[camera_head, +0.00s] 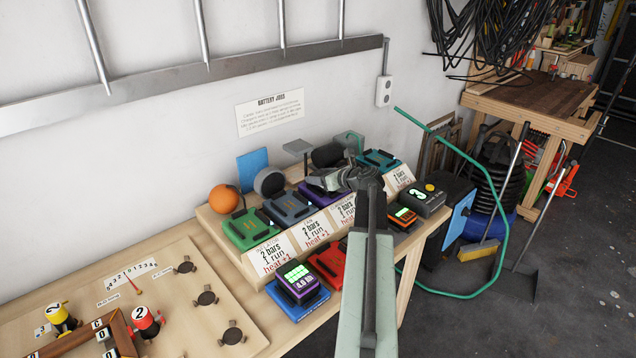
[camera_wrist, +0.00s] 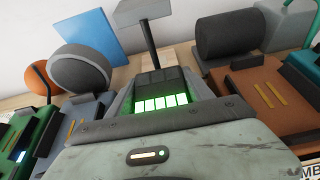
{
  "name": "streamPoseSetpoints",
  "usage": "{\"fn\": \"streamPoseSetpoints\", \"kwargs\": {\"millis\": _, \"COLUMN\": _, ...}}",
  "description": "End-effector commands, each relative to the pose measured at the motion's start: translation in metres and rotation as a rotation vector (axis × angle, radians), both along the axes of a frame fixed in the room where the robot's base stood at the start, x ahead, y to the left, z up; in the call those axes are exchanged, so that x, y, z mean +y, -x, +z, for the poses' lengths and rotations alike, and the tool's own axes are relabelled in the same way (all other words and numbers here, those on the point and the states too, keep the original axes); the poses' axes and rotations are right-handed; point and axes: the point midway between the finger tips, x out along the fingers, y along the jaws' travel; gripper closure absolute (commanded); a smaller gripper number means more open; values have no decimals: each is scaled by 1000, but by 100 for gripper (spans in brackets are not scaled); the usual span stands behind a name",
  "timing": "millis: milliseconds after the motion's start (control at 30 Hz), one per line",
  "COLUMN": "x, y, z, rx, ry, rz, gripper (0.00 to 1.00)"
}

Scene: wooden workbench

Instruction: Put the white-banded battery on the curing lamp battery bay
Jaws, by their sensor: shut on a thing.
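My gripper (camera_head: 330,181) is shut on a battery, whose dark top and row of lit green bars show between the jaws in the wrist view (camera_wrist: 160,100). No white band can be made out on it from here. The flat-headed lamp (camera_head: 298,147) stands on a thin stem straight behind the held battery; its head also shows in the wrist view (camera_wrist: 145,10). A purple bay (camera_head: 310,193) lies in front of the lamp, partly hidden by my gripper. I cannot tell whether the battery touches the bay.
Beside it are a green bay (camera_head: 248,229), a blue-grey bay (camera_head: 289,208) and a teal bay (camera_head: 378,161). In front, a purple battery (camera_head: 299,277) sits on a blue pad, with a red pad (camera_head: 328,262) and an orange battery (camera_head: 402,214) nearby. Sloped label cards line the shelf.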

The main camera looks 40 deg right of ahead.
Motion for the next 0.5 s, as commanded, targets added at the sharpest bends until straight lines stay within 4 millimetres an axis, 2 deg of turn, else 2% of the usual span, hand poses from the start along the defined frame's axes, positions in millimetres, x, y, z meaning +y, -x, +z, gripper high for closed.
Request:
{"fn": "streamPoseSetpoints", "kwargs": {"millis": 267, "x": 4, "y": -3, "z": -2, "rx": 1, "ry": -1, "rz": 5, "gripper": 100}}
{"fn": "streamPoseSetpoints", "kwargs": {"millis": 300, "x": 4, "y": -3, "z": -1, "rx": 1, "ry": 0, "rz": 5, "gripper": 32}}
{"fn": "streamPoseSetpoints", "kwargs": {"millis": 367, "x": 4, "y": -3, "z": -1, "rx": 1, "ry": 0, "rz": 5, "gripper": 18}}
{"fn": "streamPoseSetpoints", "kwargs": {"millis": 500, "x": 3, "y": -2, "z": -1, "rx": 1, "ry": 0, "rz": 5, "gripper": 18}}
